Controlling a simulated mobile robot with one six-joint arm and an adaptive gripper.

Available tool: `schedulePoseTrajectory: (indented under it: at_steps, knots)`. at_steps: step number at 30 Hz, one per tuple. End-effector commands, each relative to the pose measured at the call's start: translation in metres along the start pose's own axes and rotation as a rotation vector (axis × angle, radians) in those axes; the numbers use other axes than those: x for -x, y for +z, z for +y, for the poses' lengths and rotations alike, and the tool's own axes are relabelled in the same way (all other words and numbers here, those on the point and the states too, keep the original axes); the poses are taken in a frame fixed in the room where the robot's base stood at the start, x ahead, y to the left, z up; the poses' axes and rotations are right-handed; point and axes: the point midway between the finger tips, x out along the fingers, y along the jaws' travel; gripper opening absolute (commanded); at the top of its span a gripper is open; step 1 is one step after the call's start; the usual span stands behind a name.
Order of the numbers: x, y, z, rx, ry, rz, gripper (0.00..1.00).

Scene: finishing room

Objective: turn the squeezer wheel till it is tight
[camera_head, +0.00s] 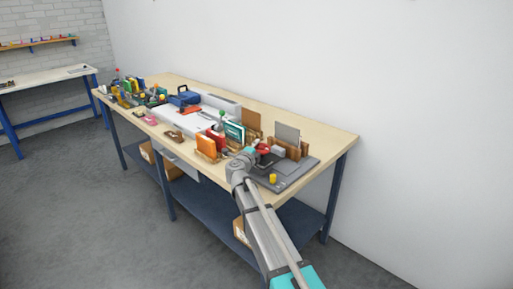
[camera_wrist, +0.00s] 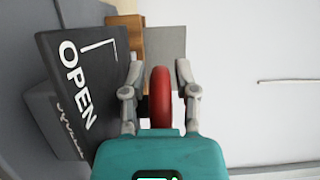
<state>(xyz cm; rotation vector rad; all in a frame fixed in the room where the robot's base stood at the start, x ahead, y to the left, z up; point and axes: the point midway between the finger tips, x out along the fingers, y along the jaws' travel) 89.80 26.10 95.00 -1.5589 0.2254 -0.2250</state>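The red squeezer wheel (camera_wrist: 161,98) stands edge-on in the middle of the wrist view, between the two fingers of my gripper (camera_wrist: 160,78). The fingers are spread, one on each side, with a narrow gap showing between each finger and the wheel. The lower part of the wheel is hidden behind the teal gripper body. In the head view, the red wheel (camera_head: 264,149) shows small near the right end of the bench, with my gripper (camera_head: 251,152) reaching it from the front. The squeezer's body is mostly hidden.
A dark block marked OPEN (camera_wrist: 80,85) stands close to my left finger. A grey panel (camera_wrist: 165,48) and brown wood (camera_wrist: 127,30) are behind the wheel. On the bench (camera_head: 331,142), a yellow piece (camera_head: 273,179) and orange folders (camera_head: 206,146) are near my arm. The wall side is clear.

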Motion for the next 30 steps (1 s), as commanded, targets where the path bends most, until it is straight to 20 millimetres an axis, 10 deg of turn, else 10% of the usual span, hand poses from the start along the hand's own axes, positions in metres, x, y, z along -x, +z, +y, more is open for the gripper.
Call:
schedulePoseTrajectory:
  at_steps: [30]
  knots:
    - [0.117,0.0,0.0,0.0,0.001,-0.001,0.39]
